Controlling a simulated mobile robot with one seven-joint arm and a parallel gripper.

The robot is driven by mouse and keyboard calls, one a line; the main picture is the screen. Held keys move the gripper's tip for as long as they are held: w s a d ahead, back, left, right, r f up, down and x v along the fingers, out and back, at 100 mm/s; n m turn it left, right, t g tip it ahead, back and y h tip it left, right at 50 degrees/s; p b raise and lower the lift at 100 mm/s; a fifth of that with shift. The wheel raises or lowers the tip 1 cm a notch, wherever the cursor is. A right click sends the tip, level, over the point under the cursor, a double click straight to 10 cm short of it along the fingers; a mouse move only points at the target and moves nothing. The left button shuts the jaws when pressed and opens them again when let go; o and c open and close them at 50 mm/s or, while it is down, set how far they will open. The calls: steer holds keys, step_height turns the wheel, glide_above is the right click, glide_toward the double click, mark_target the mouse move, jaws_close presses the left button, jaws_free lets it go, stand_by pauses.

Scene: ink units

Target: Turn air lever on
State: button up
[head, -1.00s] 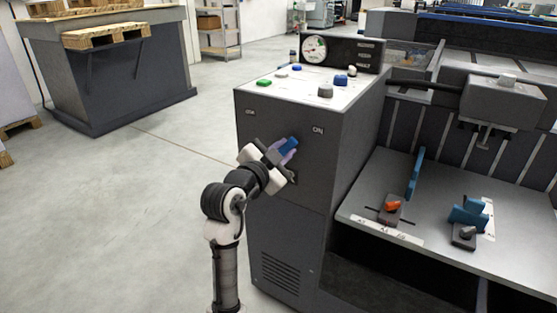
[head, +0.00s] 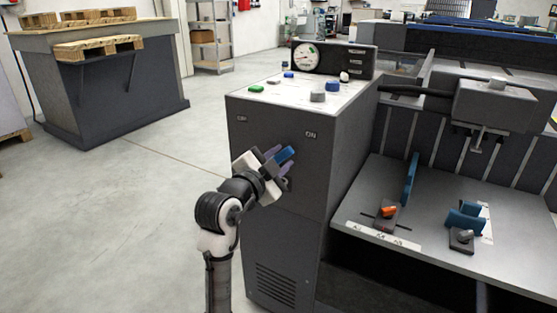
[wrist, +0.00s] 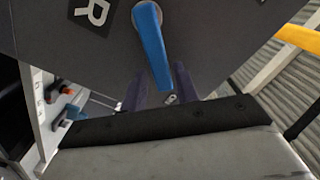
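The air lever (head: 285,154) is a blue handle on the front face of the dark grey cabinet (head: 275,215). The fingers stand apart, with gaps visible; contact is unclear.
The cabinet top carries coloured buttons (head: 255,88) and a round gauge (head: 306,56). To the right is a grey machine bed (head: 365,215) with blue and orange clamps. Open floor (head: 120,220) lies to the left, with a dark counter (head: 100,85) behind.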

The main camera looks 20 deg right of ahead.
steer(key=shift+o, duration=1)
steer(key=b+v, duration=0.2)
steer(key=v, duration=1.1)
steer(key=shift+s+a, duration=0.25)
steer(key=shift+a, duration=0.05)
steer(key=shift+r, duration=0.1)
